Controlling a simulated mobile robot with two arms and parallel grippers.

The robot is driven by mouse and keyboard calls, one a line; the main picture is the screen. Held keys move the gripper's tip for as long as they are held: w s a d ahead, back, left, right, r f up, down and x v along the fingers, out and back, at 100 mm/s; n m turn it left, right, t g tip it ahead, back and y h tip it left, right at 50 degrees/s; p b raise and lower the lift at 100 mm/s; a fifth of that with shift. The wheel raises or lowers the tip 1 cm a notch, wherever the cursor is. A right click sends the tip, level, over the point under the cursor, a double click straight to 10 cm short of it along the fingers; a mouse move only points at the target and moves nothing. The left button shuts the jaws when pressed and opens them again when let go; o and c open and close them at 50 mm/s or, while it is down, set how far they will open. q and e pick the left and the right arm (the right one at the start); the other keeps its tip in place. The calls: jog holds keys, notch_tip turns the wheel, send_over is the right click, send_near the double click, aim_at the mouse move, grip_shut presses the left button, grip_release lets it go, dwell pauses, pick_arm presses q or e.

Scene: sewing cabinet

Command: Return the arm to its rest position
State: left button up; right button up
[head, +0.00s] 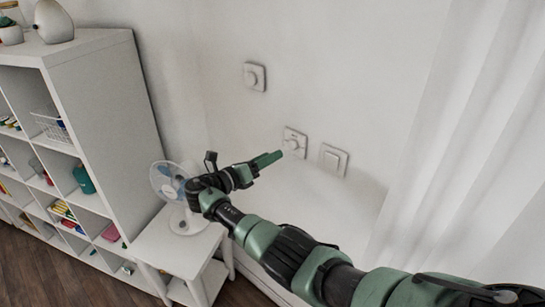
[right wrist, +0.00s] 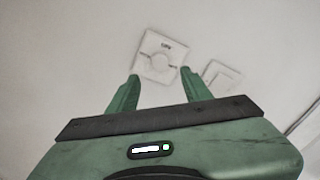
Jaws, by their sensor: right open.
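My right gripper (head: 278,156) is stretched out toward the white wall in the head view, its green fingers pointing at the wall. In the right wrist view its two fingers (right wrist: 160,75) are apart with nothing between them. A square white wall dial (head: 294,142) lies just beyond the fingertips. It also shows in the right wrist view (right wrist: 158,56), with small dark markings around its knob. The gap between fingertips and dial is hard to judge, but the fingers do not grip it. My left gripper is not in view.
A flat wall switch (head: 333,160) is right of the dial, and another dial (head: 254,76) is higher left. A white shelf (head: 110,120) stands left; a curtain (head: 470,130) hangs right.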

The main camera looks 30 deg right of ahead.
dwell(0.3)
